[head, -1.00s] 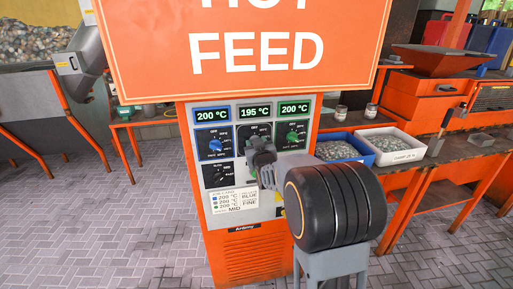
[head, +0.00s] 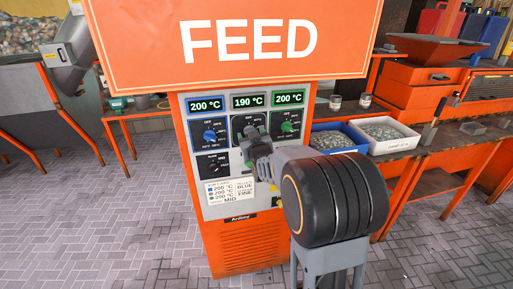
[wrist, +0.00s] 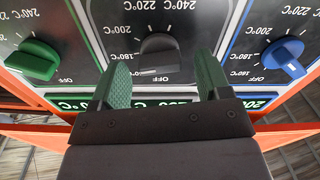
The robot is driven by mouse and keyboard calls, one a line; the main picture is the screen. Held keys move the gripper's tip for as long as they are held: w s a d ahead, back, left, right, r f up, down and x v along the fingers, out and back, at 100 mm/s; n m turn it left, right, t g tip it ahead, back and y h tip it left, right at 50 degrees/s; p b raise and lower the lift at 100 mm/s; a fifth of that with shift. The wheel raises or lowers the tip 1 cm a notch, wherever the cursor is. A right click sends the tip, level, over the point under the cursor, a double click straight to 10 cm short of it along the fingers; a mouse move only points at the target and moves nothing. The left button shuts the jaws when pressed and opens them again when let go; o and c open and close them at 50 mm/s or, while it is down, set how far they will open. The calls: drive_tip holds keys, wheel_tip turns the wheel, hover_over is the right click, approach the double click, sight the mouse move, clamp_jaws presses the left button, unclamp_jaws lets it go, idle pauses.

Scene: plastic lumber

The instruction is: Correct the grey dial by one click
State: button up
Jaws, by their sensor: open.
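The grey dial (wrist: 159,50) sits in the middle panel, between the green dial (wrist: 33,60) and the blue dial (wrist: 284,53) in the wrist view. In the head view my gripper covers most of it. The middle display (head: 247,101) above it reads 190 °C, while the blue and green displays each read 200 °C. My gripper (head: 253,139) is open, its green-padded fingers spread to either side of the grey dial, with visible gaps. A settings card (head: 229,190) below the dials shows 200 °C values; its fine print is hard to read.
A large orange FEED sign (head: 230,40) overhangs the top of the orange cabinet (head: 240,245). A black dial (head: 212,164) sits low on the panel. A blue bin (head: 331,139) and a white bin (head: 384,135) of pellets stand on the bench at right.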

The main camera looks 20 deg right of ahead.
drive_tip(key=s+a+b, duration=0.2)
drive_tip(key=s, duration=1)
drive_tip(key=shift+s+a, duration=0.15)
drive_tip(key=shift+a, duration=0.1)
drive_tip(key=s+a+f+m+g+y+p, duration=0.1)
drive_tip(key=s+a+f+g+y, duration=0.15)
drive_tip(key=s+f+g, duration=0.6)
drive_tip(key=s+a+r+n+g+p, duration=0.1)
drive_tip(key=s+a+g+p, duration=0.2)
drive_tip(key=s+a+g, duration=0.2)
drive_tip(key=s+a+y, duration=0.1)
drive_tip(key=s+a, duration=0.1)
drive_tip(key=s, duration=0.1)
drive_tip(key=shift+a+r, duration=0.2)
drive_tip(key=shift+r, duration=0.05)
